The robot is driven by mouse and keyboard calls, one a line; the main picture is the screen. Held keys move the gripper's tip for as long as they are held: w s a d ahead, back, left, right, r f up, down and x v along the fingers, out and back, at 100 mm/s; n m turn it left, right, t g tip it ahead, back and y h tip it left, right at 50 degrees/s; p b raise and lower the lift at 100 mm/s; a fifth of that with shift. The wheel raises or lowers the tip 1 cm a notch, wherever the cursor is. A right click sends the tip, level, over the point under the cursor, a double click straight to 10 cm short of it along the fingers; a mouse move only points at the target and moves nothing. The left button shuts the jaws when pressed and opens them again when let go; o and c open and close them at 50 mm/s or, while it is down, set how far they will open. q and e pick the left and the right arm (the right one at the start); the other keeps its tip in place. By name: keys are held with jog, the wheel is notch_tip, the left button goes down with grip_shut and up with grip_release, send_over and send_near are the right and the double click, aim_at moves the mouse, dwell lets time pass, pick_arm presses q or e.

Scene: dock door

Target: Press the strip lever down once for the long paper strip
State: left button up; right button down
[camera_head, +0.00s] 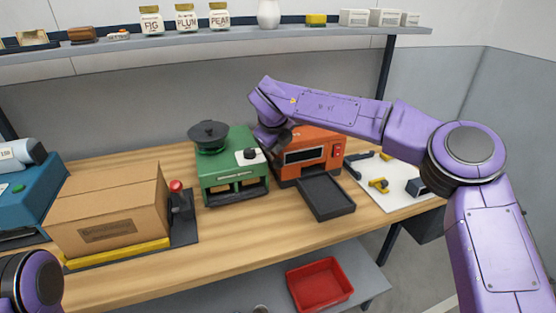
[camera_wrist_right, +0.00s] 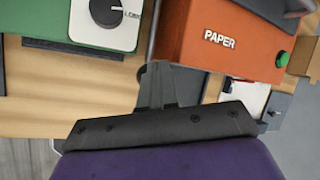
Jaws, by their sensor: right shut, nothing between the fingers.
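The orange paper machine (camera_head: 322,141) stands on the bench with a dark front slot and a black tray (camera_head: 326,196). In the right wrist view its side (camera_wrist_right: 225,40) reads PAPER, with a green button (camera_wrist_right: 282,59). A dark grey piece (camera_wrist_right: 298,8) crosses its top corner there; I cannot tell whether it is the strip lever. My right gripper (camera_head: 277,143) is at the machine's left side, by the gap to the green machine, partly hidden by my arm. Its fingers (camera_wrist_right: 158,78) are shut and empty. My left gripper is out of view; only part of that arm shows.
A cardboard box (camera_head: 108,205) and a red-knobbed lever (camera_head: 177,190) stand further left. A white mat (camera_head: 395,187) with tools lies right. A red bin (camera_head: 320,284) sits below.

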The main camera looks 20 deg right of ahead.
aim_at(278, 160)
jog(key=shift+f, duration=0.15)
dwell(0.8)
jog(key=shift+f, duration=0.3)
jog(key=shift+s+f+b, duration=0.15)
jog(key=shift+f+b, duration=0.55)
jog(key=shift+f, duration=0.2)
jog(key=shift+s+f+b, duration=0.2)
jog(key=shift+f+b, duration=0.45)
jog(key=shift+f, duration=0.25)
jog(key=shift+s+f+b, duration=0.15)
jog(key=shift+f+b, duration=0.55)
jog(key=shift+f, duration=0.2)
dwell(2.0)
jog(key=shift+r, duration=0.15)
dwell(0.4)
notch_tip(278, 160, up, 2)
jog(key=shift+p, duration=1.1)
jog(key=shift+w+r+p, duration=0.25)
jog(key=shift+r+p, duration=0.75)
jog(key=shift+p, duration=0.1)
jog(key=shift+w+r+p, duration=0.25)
jog(key=shift+r+p, duration=0.75)
jog(key=shift+p, duration=0.1)
